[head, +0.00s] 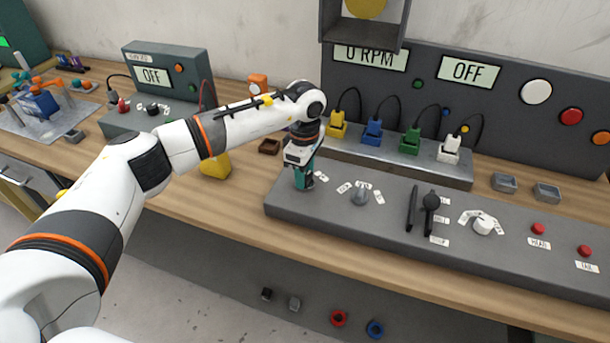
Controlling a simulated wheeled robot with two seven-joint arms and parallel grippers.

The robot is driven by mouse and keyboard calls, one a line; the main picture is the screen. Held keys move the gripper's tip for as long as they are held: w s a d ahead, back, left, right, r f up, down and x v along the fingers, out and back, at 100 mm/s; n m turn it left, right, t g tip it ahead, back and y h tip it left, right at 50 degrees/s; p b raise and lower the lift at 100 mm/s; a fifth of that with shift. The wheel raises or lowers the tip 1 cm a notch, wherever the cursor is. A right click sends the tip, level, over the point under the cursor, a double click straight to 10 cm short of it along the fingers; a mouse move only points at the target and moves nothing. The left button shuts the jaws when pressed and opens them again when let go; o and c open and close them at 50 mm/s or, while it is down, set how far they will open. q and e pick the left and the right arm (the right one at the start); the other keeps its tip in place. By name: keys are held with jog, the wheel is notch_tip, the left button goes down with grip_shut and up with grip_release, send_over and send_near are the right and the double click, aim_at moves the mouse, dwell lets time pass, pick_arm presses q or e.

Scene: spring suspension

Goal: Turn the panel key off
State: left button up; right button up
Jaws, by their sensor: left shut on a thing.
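The grey control panel (334,219) lies along the bench's front. My left gripper (302,183) points down at the panel's left end. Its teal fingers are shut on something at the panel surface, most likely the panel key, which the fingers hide. Small white labels (322,177) lie beside the fingers; I cannot read them. A display (468,71) on the upright back panel reads OFF, and another display (371,58) reads 0 RPM. My right gripper does not show.
To the right on the panel are a grey knob (360,195), black levers (431,201), a white knob (482,226) and red buttons (538,229). Several coloured plugs (372,133) stand on a rail behind. A grey box (182,68) with an OFF display stands at the back left.

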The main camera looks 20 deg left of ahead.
pick_arm(q)
jog(key=n+b, duration=0.1)
jog(key=n, duration=0.2)
jog(key=shift+n+b, duration=0.3)
jog(key=shift+n, duration=0.1)
jog(key=shift+s+n+b, duration=0.1)
jog(key=shift+n+b, duration=0.45)
jog(key=shift+n, duration=1.05)
jog(key=o, duration=1)
notch_tip(320, 180, up, 12)
jog(key=shift+r+b, duration=0.1)
jog(key=shift+b, duration=1.1)
